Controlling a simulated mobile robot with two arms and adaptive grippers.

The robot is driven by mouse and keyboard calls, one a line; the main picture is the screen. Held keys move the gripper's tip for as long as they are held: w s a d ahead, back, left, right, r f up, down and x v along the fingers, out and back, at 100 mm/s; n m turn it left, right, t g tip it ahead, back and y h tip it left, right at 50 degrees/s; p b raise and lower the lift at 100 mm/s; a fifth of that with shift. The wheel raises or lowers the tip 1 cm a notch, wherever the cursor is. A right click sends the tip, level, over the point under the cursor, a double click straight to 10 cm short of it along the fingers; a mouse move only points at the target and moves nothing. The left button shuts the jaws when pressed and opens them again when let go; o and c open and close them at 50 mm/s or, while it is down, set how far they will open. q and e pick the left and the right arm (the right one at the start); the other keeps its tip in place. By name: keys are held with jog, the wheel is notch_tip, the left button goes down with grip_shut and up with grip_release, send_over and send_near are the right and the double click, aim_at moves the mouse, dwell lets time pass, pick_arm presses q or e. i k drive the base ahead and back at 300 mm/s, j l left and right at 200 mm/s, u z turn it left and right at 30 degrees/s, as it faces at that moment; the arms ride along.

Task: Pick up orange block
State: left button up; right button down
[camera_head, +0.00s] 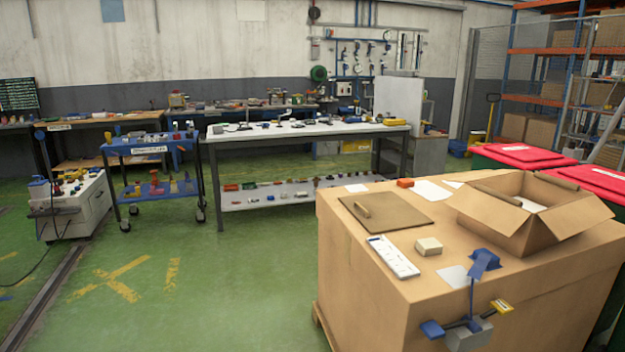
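A small orange-red block (405,183) lies on top of the large cardboard box (365,280), near its far edge. It sits just left of a white sheet of paper (433,191) and behind a brown board (393,221). No gripper is near it, and its near side and top are unobstructed. I recognise neither of my grippers in the head view.
An open carton (510,235) stands on the box to the right. A beige block (428,246), a white strip (394,257) and a blue item (485,262) lie nearer. A blue, grey and yellow device (468,330) is at the box's front.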

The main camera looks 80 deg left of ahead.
aim_at(404, 182)
jog(key=u, duration=1.85)
jog(key=i+j+z, duration=0.2)
jog(key=z, duration=0.25)
jog(key=i+j+z, duration=0.15)
jog(key=z, duration=0.3)
jog(key=j+z, duration=0.45)
jog(key=i+l, duration=0.05)
